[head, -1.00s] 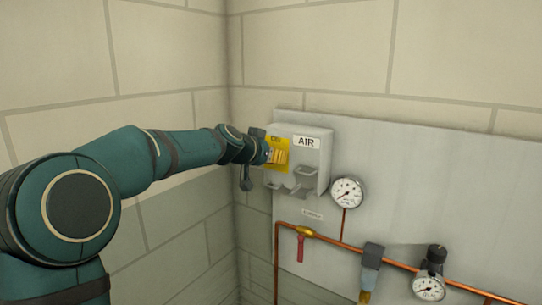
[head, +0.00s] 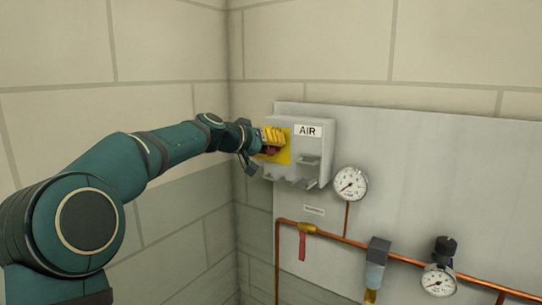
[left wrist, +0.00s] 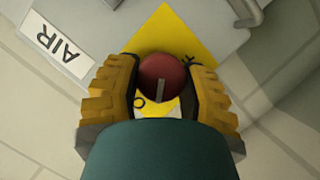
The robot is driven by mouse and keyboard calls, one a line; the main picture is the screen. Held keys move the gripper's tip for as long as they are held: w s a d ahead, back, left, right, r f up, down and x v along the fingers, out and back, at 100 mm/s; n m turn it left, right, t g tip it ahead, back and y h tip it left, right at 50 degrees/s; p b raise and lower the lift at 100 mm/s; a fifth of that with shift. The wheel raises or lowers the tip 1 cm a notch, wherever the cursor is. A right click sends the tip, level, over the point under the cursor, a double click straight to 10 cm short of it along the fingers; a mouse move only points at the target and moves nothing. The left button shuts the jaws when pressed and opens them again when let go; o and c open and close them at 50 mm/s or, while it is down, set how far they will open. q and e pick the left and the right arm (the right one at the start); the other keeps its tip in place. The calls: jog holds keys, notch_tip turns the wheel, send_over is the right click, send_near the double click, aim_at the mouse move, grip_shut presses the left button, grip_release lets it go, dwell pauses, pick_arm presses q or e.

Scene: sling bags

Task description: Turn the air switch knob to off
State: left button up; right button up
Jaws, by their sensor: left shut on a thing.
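The air switch knob is red and round with a pale pointer line (left wrist: 166,72). It sits on a yellow plate (head: 284,157) on the grey switch box (head: 327,145), beside the AIR label (head: 308,131). My left gripper (left wrist: 165,82) has its yellow ribbed fingers on both sides of the knob and is shut on it. Part of the lettering on the plate is hidden. My right gripper is not in view.
The box is on a grey panel (head: 430,180) near the wall corner. Two gauges (head: 350,184) (head: 439,281), a copper pipe (head: 345,246) and a valve with a red lever (head: 302,246) lie below and right. Hooks (head: 308,172) jut from the box's front.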

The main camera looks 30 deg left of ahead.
pick_arm(q)
jog(key=n+b, duration=0.1)
jog(key=n+h+b, duration=0.2)
jog(key=n, duration=0.1)
jog(key=shift+a+f+t, duration=0.1)
jog(key=shift+f+t, duration=0.15)
jog(key=shift+t, duration=0.15)
jog(key=n+t+h+b, duration=0.1)
jog(key=n+b, duration=0.2)
jog(key=n, duration=0.1)
jog(key=shift+h+b, duration=0.3)
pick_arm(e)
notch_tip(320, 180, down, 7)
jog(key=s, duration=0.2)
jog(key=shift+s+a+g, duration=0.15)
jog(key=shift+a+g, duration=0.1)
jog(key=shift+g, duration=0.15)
pick_arm(q)
jog(key=shift+r+n, duration=0.1)
jog(key=shift+n, duration=0.3)
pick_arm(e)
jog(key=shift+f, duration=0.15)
pick_arm(q)
jog(key=o, duration=1.2)
jog(key=v, duration=1.2)
jog(key=shift+f, duration=0.25)
